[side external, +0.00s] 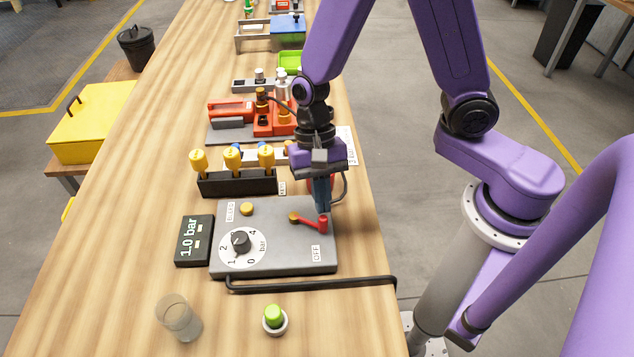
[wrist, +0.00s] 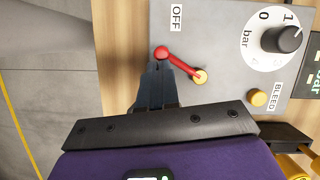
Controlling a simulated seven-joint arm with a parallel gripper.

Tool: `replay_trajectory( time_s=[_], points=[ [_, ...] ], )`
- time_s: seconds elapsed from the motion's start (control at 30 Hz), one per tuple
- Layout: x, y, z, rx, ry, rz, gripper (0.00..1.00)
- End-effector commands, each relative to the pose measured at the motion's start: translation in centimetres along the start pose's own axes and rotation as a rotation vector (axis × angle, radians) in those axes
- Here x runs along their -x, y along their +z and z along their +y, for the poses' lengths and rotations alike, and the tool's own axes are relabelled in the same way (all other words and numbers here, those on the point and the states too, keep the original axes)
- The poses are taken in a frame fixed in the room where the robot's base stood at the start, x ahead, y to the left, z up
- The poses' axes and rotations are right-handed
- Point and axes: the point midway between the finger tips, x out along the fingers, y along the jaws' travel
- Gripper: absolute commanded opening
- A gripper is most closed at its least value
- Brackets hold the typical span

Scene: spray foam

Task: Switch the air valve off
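The air valve is a red lever (side external: 310,221) on a brass pivot (side external: 293,217), set on a grey panel (side external: 290,262). The lever runs from the pivot toward the panel's right edge and ends in an upright red knob. The OFF label (side external: 316,254) lies nearer the camera than the lever in the side view. My gripper (side external: 323,207) points down at the knob, its fingers close together. In the wrist view, the fingertips (wrist: 158,66) are right at the red lever's knob end (wrist: 162,53). Whether they touch or grip the knob is not clear.
The panel also has a pressure dial (side external: 241,241), a yellow BLEED button (side external: 247,209) and a display reading 1.0 bar (side external: 194,241). A black rack with yellow-topped pieces (side external: 237,183) stands behind.

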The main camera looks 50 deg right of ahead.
Motion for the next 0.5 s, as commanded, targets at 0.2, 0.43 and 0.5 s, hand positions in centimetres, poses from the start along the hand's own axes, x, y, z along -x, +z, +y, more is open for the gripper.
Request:
replay_trajectory(
  time_s=[0.2, 0.43, 0.5],
  points=[
    [-0.7, 1.3, -0.1, 0.010, 0.019, -0.005, 0.00],
    [-1.2, 2.3, -0.7, 0.010, 0.022, -0.008, 0.00],
    [-1.3, 2.6, -0.9, 0.012, 0.024, -0.009, 0.00]
  ],
)
